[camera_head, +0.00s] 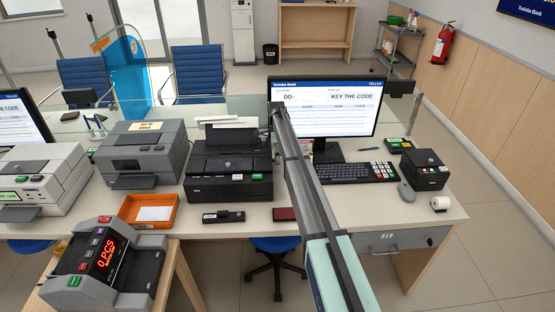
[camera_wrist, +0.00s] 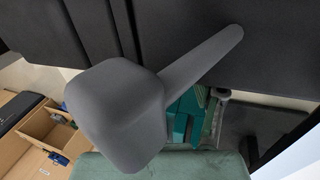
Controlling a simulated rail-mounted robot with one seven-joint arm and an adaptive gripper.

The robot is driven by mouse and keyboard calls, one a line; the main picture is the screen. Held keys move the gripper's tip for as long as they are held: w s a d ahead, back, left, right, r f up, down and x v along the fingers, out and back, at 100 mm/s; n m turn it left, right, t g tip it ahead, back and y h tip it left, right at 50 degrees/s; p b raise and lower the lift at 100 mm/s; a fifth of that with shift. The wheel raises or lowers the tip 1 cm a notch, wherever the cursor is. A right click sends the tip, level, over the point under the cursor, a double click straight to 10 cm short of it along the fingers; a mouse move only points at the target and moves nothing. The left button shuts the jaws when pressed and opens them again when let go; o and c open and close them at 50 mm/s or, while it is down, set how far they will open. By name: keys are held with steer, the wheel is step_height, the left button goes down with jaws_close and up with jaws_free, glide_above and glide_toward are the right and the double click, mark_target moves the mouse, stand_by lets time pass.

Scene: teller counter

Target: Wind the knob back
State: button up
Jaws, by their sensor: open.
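The black printer (camera_head: 229,175) stands on the counter left of the monitor, and its right side is close to my arm. I cannot make out the knob clearly in the head view. My gripper (camera_head: 279,111) is at the far end of my arm, near the printer's upper right corner; it is small there and its fingers are not distinct. It is open, with nothing seen held. In the wrist view a grey rounded block (camera_wrist: 118,112) with a slanting bar fills the middle, in front of dark panels (camera_wrist: 190,30). I cannot tell whether it touches them.
The monitor (camera_head: 345,105) and keyboard (camera_head: 352,173) are just right of my arm. A grey printer (camera_head: 143,153), an orange tray (camera_head: 165,224) and a banknote counter (camera_head: 100,262) lie to the left.

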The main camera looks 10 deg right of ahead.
steer(key=v, duration=0.6)
steer(key=shift+r, duration=0.25)
